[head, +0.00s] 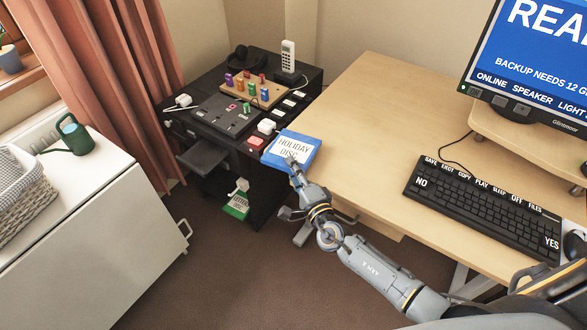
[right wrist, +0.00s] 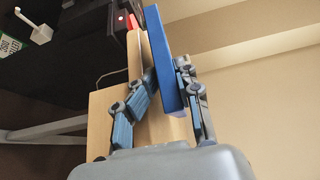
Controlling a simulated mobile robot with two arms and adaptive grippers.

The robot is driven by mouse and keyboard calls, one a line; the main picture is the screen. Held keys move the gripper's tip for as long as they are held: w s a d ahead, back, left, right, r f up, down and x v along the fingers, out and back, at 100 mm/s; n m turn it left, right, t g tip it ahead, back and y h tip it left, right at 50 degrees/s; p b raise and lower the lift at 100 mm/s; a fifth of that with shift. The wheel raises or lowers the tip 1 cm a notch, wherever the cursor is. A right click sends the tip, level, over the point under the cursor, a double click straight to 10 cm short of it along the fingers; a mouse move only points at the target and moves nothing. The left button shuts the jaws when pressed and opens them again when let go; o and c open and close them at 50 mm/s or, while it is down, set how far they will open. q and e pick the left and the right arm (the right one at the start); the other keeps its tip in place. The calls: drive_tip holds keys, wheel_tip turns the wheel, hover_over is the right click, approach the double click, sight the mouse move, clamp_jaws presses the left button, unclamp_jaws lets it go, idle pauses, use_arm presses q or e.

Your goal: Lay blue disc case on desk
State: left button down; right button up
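The blue disc case (head: 291,150) has a white label reading "HOLIDAY DISC". It is at the left end of the wooden desk (head: 365,120), overlapping the desk's left edge in the head view. My right gripper (head: 297,166) reaches it from its near side. In the right wrist view the blue case (right wrist: 168,62) is edge-on between the two fingers of my right gripper (right wrist: 168,85), which is shut on it. The case lies about parallel to the desktop; I cannot tell whether it touches it. My left gripper is not in view.
A black keyboard (head: 485,208) and a monitor (head: 530,60) on a wooden riser are at the right. A black cabinet (head: 225,165) left of the desk carries a phone (head: 288,56), a switch panel and coloured blocks. The desk's middle is clear.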

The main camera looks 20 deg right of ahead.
drive_tip(key=shift+o, duration=0.3)
drive_tip(key=shift+s+f, duration=0.1)
drive_tip(key=shift+f, duration=0.4)
drive_tip(key=o, duration=0.5)
drive_tip(key=shift+d, duration=0.2)
drive_tip(key=shift+r, duration=0.1)
drive_tip(key=shift+s+a+r+p, duration=0.1)
drive_tip(key=shift+s+a+p, duration=0.35)
drive_tip(key=shift+s+a, duration=0.6)
drive_tip(key=shift+s+a+r+p, duration=0.1)
drive_tip(key=shift+s+a+p, duration=0.5)
drive_tip(key=shift+a, duration=0.75)
drive_tip(key=shift+s+a+p, duration=0.35)
drive_tip(key=shift+s+a, duration=0.6)
drive_tip(key=shift+a, duration=0.25)
drive_tip(key=shift+f, duration=0.1)
